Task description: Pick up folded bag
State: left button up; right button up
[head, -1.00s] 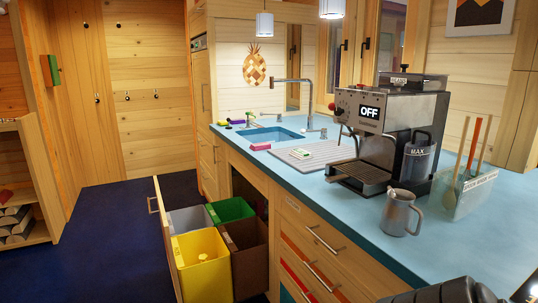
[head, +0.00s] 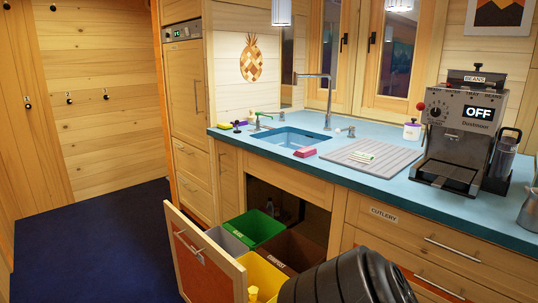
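I cannot clearly make out a folded bag. A small flat pale item with green marks (head: 363,155) lies on the grey draining mat (head: 372,163) beside the sink; it is too small to tell what it is. Pulled-out bins stand in the open drawer under the sink: a green bin (head: 254,229), a grey bin (head: 226,240), a brown bin (head: 293,249) and a yellow bin (head: 262,273). Neither of my grippers shows. A dark ribbed part, probably of my arm, covers part of the bins at the bottom.
The drawer front (head: 205,258) juts into the floor space. The blue counter (head: 400,190) holds a sink (head: 290,138), a pink block (head: 305,152), a coffee machine (head: 465,125) and a metal jug (head: 530,210). The dark blue floor (head: 90,245) at left is clear.

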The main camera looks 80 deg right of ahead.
aim_at(361, 157)
jog(key=i, duration=0.1)
jog(key=z, duration=1.4)
